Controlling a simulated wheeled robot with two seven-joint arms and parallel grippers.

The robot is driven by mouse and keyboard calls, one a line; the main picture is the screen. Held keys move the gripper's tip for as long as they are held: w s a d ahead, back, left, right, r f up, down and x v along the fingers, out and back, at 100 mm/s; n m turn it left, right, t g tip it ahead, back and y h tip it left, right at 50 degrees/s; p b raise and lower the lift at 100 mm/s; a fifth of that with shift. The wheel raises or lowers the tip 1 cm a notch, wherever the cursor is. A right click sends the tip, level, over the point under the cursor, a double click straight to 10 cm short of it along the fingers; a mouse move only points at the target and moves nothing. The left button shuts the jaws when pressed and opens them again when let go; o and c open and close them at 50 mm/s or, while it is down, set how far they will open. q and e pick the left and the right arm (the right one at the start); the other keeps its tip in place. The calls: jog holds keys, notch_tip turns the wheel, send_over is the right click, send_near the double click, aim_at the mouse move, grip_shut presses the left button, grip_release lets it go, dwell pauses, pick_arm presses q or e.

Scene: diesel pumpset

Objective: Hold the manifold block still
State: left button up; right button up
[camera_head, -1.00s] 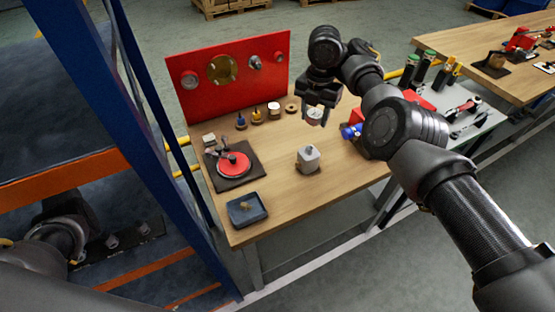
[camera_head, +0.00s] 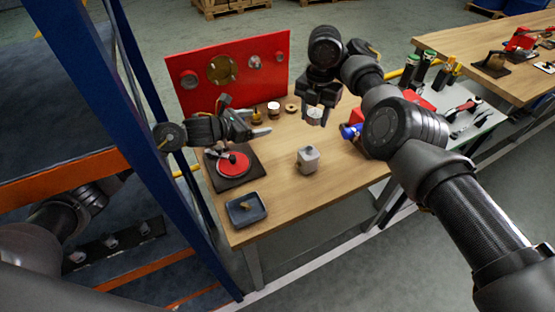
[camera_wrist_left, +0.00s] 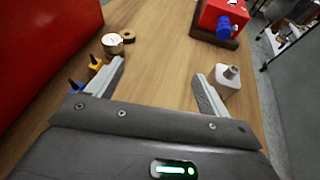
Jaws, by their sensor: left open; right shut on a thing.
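The manifold block (camera_head: 308,159), a small light-grey block with a round neck on top, stands upright on the wooden table. It also shows in the left wrist view (camera_wrist_left: 229,80), just beyond and right of the right-hand finger. My left gripper (camera_head: 262,122) is open and empty above the table, left of and behind the block in the head view. Its spread fingers (camera_wrist_left: 160,72) have bare table between them. My right gripper (camera_head: 315,112) points down behind the block, shut on a small silvery round part (camera_head: 314,117), apart from the block.
A red panel (camera_head: 265,75) stands along the back. A dark tray (camera_head: 247,209) and a red disc on a dark mat (camera_head: 233,166) lie at left. A white-topped jar (camera_wrist_left: 113,43) and wooden ring (camera_wrist_left: 128,36) sit near my left fingers. A blue rack post (camera_head: 150,150) stands beside my left arm.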

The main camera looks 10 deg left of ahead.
pick_arm(q)
jog(key=m+g+h, duration=0.1)
jog(key=g+h, duration=0.1)
send_near(308, 157)
jog(key=x, duration=0.4)
jog(key=a+f+x, duration=0.1)
jog(key=x, duration=0.7)
jog(key=shift+w+a+f, duration=0.2)
jog(key=shift+w+f, duration=0.05)
jog(key=shift+w, duration=0.15)
jog(key=shift+c, duration=1.2)
jog(key=c, duration=1.2)
